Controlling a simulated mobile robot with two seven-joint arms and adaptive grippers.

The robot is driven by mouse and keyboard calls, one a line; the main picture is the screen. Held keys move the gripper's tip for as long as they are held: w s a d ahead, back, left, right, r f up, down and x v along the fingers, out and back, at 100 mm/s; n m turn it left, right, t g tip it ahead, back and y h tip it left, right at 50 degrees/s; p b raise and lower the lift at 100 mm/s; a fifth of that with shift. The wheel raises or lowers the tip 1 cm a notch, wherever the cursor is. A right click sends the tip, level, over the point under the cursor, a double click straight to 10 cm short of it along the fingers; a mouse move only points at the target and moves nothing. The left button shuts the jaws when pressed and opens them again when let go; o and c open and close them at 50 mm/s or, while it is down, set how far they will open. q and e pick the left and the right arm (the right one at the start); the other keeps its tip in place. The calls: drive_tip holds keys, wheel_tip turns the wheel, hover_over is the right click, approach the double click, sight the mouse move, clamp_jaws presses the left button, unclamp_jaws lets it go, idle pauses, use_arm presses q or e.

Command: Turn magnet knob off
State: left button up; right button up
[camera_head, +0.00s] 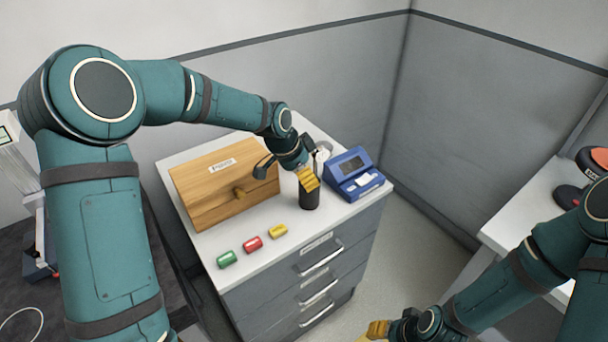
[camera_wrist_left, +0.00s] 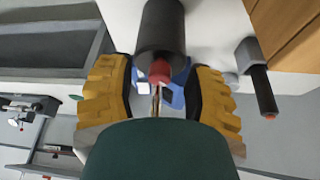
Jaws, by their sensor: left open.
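I cannot make out for certain which part is the magnet knob. A black upright cylinder (camera_head: 309,196) stands on the white cabinet top. My left gripper (camera_head: 308,180) is at its upper part, its yellow fingers in front of it. In the left wrist view, my left gripper (camera_wrist_left: 160,95) is open, with a dark cylinder (camera_wrist_left: 161,30) reaching between its fingers and a red tip (camera_wrist_left: 160,72) on its end. Contact cannot be told. A smaller dark part with a red end (camera_wrist_left: 258,82) is off to the right. My right gripper (camera_head: 378,330) is partly cut off at the bottom edge.
A wooden box (camera_head: 222,185) stands left of the cylinder, and a blue device (camera_head: 355,174) right of it. Green (camera_head: 226,259), red (camera_head: 253,244) and yellow (camera_head: 278,231) small cylinders lie along the front of the cabinet top (camera_head: 262,268). Grey walls stand behind.

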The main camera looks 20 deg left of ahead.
use_arm(q)
clamp_jaws()
drive_tip(key=shift+n, duration=0.3)
drive_tip(key=shift+s+d+f+n+t+y+b, duration=0.1)
drive_tip(key=shift+n+t+y+b, duration=0.1)
drive_tip(key=shift+n+b, duration=0.35)
drive_tip(key=shift+d+n+t+y+b, duration=0.1)
drive_tip(key=shift+n+y+b, duration=0.15)
drive_tip(key=shift+n, duration=0.4)
drive_tip(key=shift+n+t+y+b, duration=0.4)
drive_tip(key=shift+n+b, duration=0.35)
drive_tip(key=shift+n, duration=0.75)
